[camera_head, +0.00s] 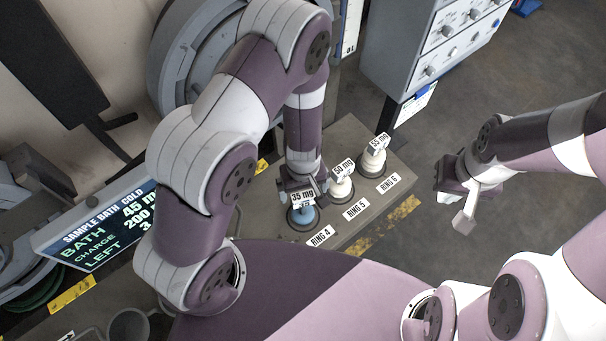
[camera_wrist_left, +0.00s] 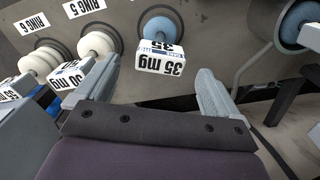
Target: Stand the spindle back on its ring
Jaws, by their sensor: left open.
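A blue spindle (camera_head: 302,214) with a white "35 mg" tag stands upright at the ring marked RING 4. My left gripper (camera_head: 300,192) is over this spindle. In the left wrist view, the blue spindle (camera_wrist_left: 158,28) and its tag (camera_wrist_left: 162,58) lie ahead of the open fingers (camera_wrist_left: 155,88), with nothing held between them. White spindles tagged "50 mg" (camera_head: 342,187) and "55 mg" (camera_head: 373,162) stand at RING 5 and RING 6. My right gripper (camera_head: 460,195) hangs over the floor at the right, apart from the spindles; its jaw opening is unclear.
The grey ledge (camera_head: 350,135) carries the rings. A control cabinet (camera_head: 440,45) stands behind, and a display panel (camera_head: 105,230) is at the left. Open floor lies right.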

